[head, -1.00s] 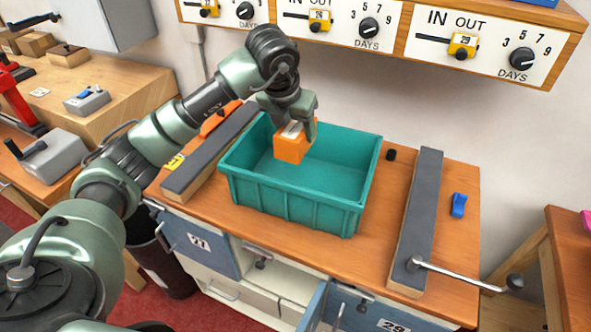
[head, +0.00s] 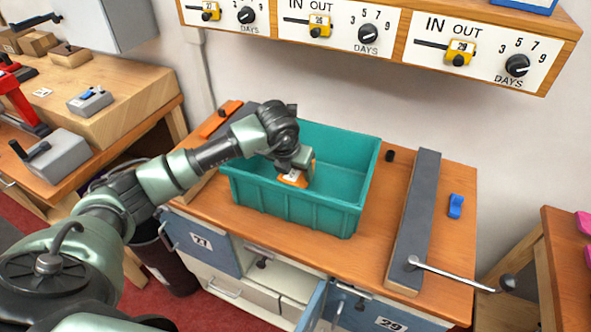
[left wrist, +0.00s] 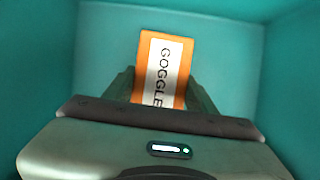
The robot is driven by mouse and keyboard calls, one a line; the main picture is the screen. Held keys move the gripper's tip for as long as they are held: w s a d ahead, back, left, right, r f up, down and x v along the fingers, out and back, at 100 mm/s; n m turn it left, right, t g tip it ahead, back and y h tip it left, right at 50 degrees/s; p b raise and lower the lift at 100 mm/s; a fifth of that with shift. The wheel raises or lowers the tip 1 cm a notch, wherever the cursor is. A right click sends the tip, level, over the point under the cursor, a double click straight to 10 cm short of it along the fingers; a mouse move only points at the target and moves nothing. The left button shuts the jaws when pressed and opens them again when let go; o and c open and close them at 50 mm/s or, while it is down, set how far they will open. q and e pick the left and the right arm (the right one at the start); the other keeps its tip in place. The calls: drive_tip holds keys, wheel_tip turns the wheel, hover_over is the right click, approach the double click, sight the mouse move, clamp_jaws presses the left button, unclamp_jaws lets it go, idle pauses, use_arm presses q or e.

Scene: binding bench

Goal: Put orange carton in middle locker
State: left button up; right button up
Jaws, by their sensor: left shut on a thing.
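The orange carton (head: 291,181) has a white label and is inside the teal bin (head: 300,212). My left gripper (head: 304,169) reaches down into the bin and is shut on the carton; the gripper also shows in the left wrist view (left wrist: 161,88). Whether the carton touches the bin floor I cannot tell. The middle locker (head: 290,282), between doors 27 and 29, stands open below the bench top, its blue door (head: 312,308) swung outward. My right gripper is not in view.
The bin stands on the wooden bench (head: 375,250) between two dark-topped bars. A metal lever (head: 455,275) juts from the right bar (head: 415,220). A blue clip (head: 456,205) lies at the right. A dial board (head: 350,28) hangs above.

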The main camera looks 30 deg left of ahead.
use_arm(q)
drive_tip(key=shift+f+b, duration=0.35)
drive_tip(key=shift+b, duration=0.05)
drive_tip(key=o, duration=1.7)
drive_tip(key=shift+c, duration=0.2)
drive_tip(key=shift+r, duration=0.1)
